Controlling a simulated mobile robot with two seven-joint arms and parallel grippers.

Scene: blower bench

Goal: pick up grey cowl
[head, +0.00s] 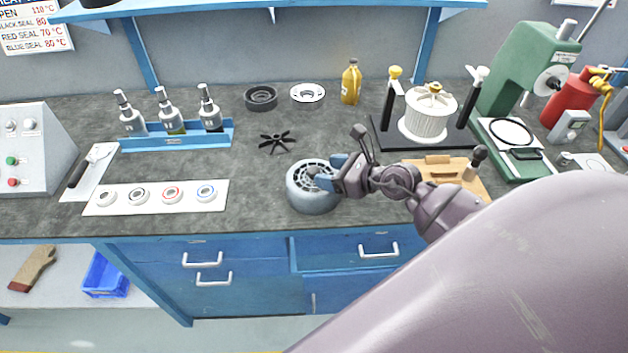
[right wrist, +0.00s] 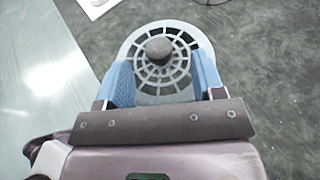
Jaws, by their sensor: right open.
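The grey cowl (head: 308,201) is a round, light grey housing with a spoked grille on top and a dark knob at its centre. It stands upright on the dark bench top near the front edge. It also shows in the right wrist view (right wrist: 158,50), grille facing the camera. My right gripper (head: 330,176) is at the cowl's top right in the head view. In the right wrist view, its blue fingers (right wrist: 163,78) are open, one on each side of the near part of the grille. Whether they touch it I cannot tell. My left gripper is not in view.
A black fan wheel (head: 277,141) lies behind the cowl. A white strip with several seal rings (head: 97,208) lies to the left, and a wooden block (head: 462,181) to the right. A dark ring (head: 261,97) and a yellow bottle (head: 351,84) stand further back.

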